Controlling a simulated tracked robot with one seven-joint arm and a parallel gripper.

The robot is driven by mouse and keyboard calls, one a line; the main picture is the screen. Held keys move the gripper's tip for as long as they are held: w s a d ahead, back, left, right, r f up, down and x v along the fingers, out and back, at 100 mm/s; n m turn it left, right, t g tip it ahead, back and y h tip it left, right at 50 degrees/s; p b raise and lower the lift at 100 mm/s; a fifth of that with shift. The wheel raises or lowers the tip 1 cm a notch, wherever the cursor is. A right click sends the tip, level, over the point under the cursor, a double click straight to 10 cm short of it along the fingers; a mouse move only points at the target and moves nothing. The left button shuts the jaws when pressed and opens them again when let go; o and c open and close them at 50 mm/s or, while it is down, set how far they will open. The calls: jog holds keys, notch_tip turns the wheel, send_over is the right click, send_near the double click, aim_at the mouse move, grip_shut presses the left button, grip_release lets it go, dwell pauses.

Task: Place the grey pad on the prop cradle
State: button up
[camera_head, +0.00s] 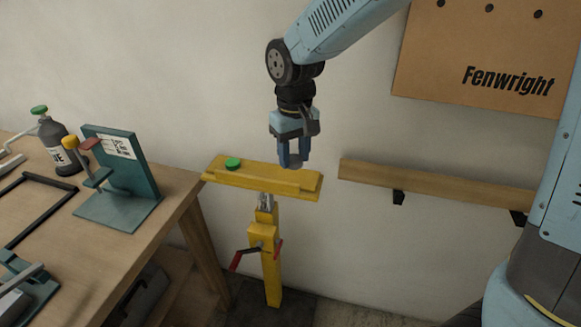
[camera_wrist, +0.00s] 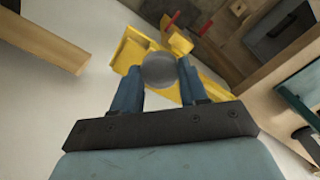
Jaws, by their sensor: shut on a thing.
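The yellow prop (camera_head: 267,245) stands on the floor with a yellow cradle (camera_head: 240,178) across its top. A green pad (camera_head: 232,163) lies on the left part of the cradle. My gripper (camera_head: 293,160) is above the cradle's right part and is shut on the round grey pad (camera_head: 295,159). In the wrist view the grey pad (camera_wrist: 159,69) sits between the two blue fingers, with the yellow cradle (camera_wrist: 131,48) behind and below it. The pad appears apart from the cradle, but the exact gap is hard to tell.
A wooden workbench (camera_head: 168,207) at the left carries a teal stand (camera_head: 132,165), a dark bottle (camera_head: 58,145) and a black frame. A wooden rail (camera_head: 430,190) runs along the wall to the right. A brown board (camera_head: 480,60) marked Fenwright hangs above it.

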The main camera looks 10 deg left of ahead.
send_over(293, 176)
notch_tip(293, 176, down, 7)
jog(key=shift+f, duration=1.65)
jog(key=o, duration=1)
jog(key=shift+d, duration=0.1)
